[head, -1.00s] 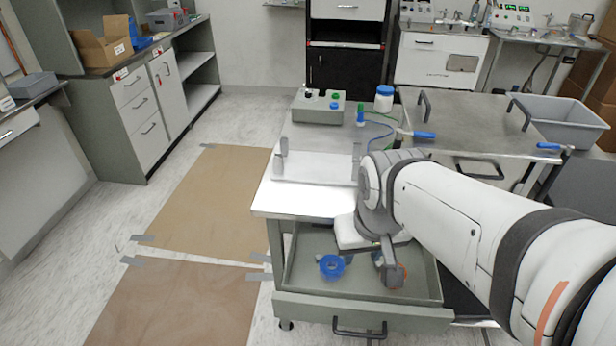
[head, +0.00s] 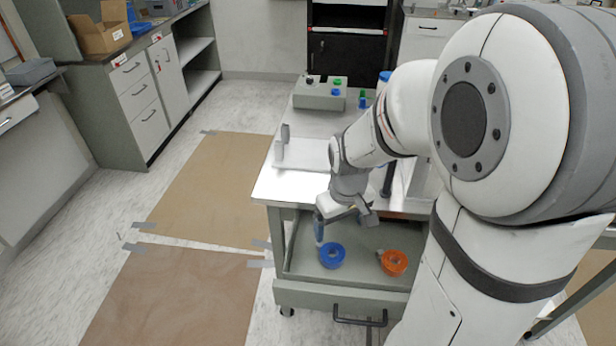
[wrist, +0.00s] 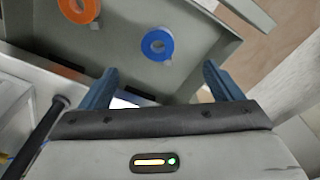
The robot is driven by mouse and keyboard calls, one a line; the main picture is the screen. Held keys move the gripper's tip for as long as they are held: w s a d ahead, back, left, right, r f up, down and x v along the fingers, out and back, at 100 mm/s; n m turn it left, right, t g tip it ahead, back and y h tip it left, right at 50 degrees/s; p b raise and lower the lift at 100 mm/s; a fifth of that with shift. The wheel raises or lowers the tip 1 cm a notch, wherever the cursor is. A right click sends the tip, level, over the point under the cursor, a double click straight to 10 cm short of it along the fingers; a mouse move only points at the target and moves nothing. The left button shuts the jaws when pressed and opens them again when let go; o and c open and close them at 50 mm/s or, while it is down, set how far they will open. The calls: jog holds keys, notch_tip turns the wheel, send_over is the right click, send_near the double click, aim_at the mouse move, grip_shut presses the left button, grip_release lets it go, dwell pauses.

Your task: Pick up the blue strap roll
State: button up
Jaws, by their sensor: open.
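The blue strap roll (head: 332,255) lies flat in the open grey drawer of the cart, toward its left side. It also shows in the wrist view (wrist: 157,45), ahead of and between the two fingers. My gripper (wrist: 158,85) is open and empty, its fingers apart from the roll. In the head view my gripper (head: 335,222) is above the back left of the drawer, just behind the roll; one finger shows there and the other is partly hidden.
An orange strap roll (head: 394,262) lies right of the blue one in the drawer (head: 365,284), also in the wrist view (wrist: 79,8). The drawer walls surround both. The cart top (head: 270,185) overhangs behind. Brown floor sheets (head: 200,195) lie left.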

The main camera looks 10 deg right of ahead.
jog(key=n, duration=0.2)
send_over(333, 253)
jog(key=shift+g, duration=0.4)
notch_tip(333, 253, down, 7)
jog(key=shift+a+f, duration=0.1)
jog(key=shift+f, duration=0.1)
notch_tip(333, 253, down, 8)
jog(key=shift+f, duration=0.15)
jog(key=c, duration=1.2)
jog(key=shift+o, duration=0.2)
